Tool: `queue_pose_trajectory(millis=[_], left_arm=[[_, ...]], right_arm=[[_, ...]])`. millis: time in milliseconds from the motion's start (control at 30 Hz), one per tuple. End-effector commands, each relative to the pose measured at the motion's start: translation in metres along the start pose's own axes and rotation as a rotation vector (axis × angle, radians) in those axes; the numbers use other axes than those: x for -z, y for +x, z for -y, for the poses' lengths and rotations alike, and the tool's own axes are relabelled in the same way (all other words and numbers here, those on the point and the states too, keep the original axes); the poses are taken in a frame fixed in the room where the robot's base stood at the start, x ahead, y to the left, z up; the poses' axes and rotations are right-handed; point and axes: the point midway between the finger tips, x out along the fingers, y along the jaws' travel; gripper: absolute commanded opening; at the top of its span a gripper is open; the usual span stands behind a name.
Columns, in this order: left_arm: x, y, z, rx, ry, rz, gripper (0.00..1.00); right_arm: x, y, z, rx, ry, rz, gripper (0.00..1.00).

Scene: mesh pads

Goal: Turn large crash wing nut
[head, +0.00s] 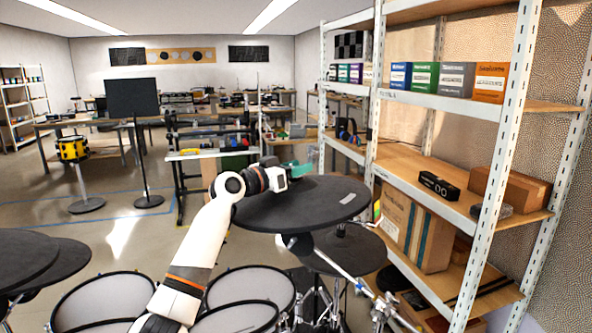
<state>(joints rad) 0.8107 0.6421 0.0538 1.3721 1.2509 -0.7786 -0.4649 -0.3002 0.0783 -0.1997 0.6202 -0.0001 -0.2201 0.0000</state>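The large crash cymbal (290,210) is a black, tilted disc in the middle of the head view, with a small light label on its right side. My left arm reaches up from the bottom, and my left gripper (292,172) is over the far-left part of the crash, around its centre. A small teal part shows at the gripper's tip; I cannot tell what it is. The wing nut cannot be made out, and the gripper covers the area around the crash's centre. Whether the fingers are open or shut is too small to tell. My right gripper is not in view.
A smaller black cymbal pad (345,250) sits below the crash. White mesh drum pads (250,288) lie beneath my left arm, and more black pads (25,258) are at the left. A metal shelf (415,180) with boxes stands close on the right. Floor at the left is partly clear.

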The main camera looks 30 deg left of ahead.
Motion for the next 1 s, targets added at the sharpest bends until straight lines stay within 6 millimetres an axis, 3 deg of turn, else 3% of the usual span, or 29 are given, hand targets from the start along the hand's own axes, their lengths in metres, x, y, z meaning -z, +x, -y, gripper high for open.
queue_pose_trajectory(millis=[33,100,467,1000], left_arm=[[-0.001,0.000,0.000,0.000,0.000,0.002,0.49],[-0.001,0.000,0.000,0.000,0.000,0.001,0.60],[0.001,-0.005,-0.001,-0.002,0.001,0.000,0.60],[0.002,-0.104,-0.001,-0.003,0.002,-0.001,0.60]], right_arm=[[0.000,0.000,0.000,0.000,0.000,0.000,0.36],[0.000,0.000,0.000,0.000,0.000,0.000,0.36],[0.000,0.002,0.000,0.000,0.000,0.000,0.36],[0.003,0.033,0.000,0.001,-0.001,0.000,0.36]])
